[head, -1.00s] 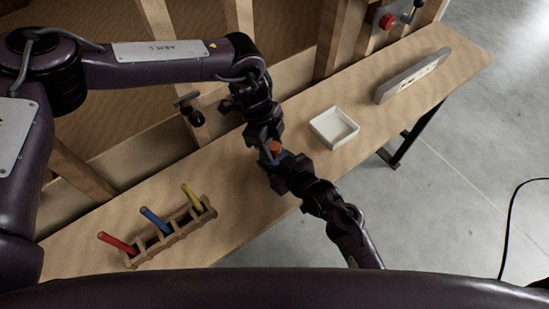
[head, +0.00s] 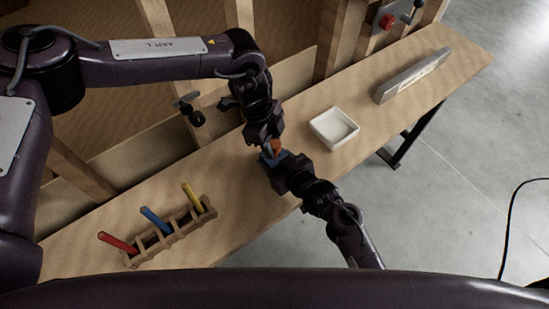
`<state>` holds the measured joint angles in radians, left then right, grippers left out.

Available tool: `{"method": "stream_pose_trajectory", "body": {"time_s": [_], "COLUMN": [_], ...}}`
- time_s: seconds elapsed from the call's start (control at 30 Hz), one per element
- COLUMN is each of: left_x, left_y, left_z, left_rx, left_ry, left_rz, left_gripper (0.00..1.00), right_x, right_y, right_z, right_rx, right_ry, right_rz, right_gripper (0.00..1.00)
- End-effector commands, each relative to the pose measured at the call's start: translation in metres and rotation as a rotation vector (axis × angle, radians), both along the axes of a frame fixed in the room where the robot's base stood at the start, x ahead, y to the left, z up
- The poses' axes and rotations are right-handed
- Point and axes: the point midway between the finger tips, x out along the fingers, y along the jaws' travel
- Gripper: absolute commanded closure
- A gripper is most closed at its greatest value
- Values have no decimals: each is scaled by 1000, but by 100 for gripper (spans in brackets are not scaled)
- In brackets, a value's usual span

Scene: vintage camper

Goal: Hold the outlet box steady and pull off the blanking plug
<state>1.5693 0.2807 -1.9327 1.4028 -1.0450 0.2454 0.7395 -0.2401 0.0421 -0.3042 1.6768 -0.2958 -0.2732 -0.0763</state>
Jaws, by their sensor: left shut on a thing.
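My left gripper (head: 268,141) reaches down from behind and is shut on the plug. My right gripper (head: 279,165) comes from the front right and is up against the box. Its fingers are too dark and hidden to show how they stand. I cannot tell whether the plug is apart from the box.
A white open tray (head: 314,124) stands right of the grippers on the workbench (head: 235,225). A wooden rack (head: 167,243) with red, blue and yellow tools is at front left. Bare wood lies between rack and grippers.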

Motion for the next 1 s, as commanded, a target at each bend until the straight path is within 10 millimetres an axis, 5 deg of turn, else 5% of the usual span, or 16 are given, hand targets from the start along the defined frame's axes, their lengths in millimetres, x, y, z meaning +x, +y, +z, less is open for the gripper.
{"method": "stream_pose_trajectory", "body": {"time_s": [1.0], "left_x": [0], "left_y": [0], "left_z": [30], "left_rx": [-1], "left_ry": [0], "left_rz": [0], "left_gripper": [100], "right_x": [0], "right_y": [-1], "right_z": [0], "right_rx": [-1], "right_ry": [1], "right_rz": [-1], "right_gripper": [74]}}
